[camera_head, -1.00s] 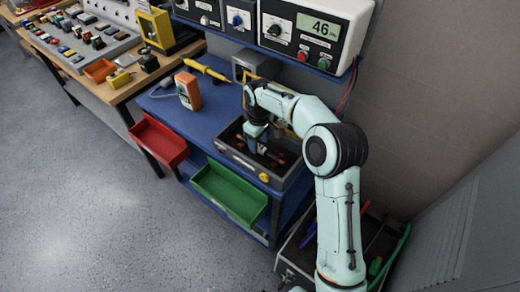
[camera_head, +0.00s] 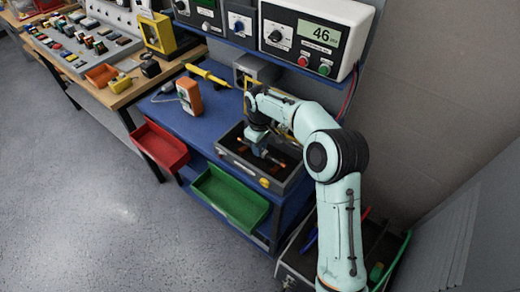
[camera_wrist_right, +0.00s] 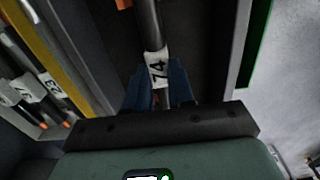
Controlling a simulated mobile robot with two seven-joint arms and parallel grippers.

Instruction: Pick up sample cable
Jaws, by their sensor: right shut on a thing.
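The sample cable is dark, with a white tag (camera_wrist_right: 158,68) reading 74, in the right wrist view. My right gripper's blue fingertips (camera_wrist_right: 160,88) are shut on it just below the tag. In the head view my right gripper (camera_head: 262,150) points down inside the grey open tray (camera_head: 235,172) on the blue bench. A thin piece with an orange end (camera_head: 283,164) shows beside the fingers there. Most of the cable is hidden by the gripper in the head view. My left gripper is not in view.
Other tagged cables (camera_wrist_right: 38,88) lie beyond a yellow edge in the right wrist view. An orange meter (camera_head: 189,97) stands left of the tray. Red (camera_head: 160,143) and green (camera_head: 231,198) bins are below. A shelf of instruments (camera_head: 318,38) is behind the arm.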

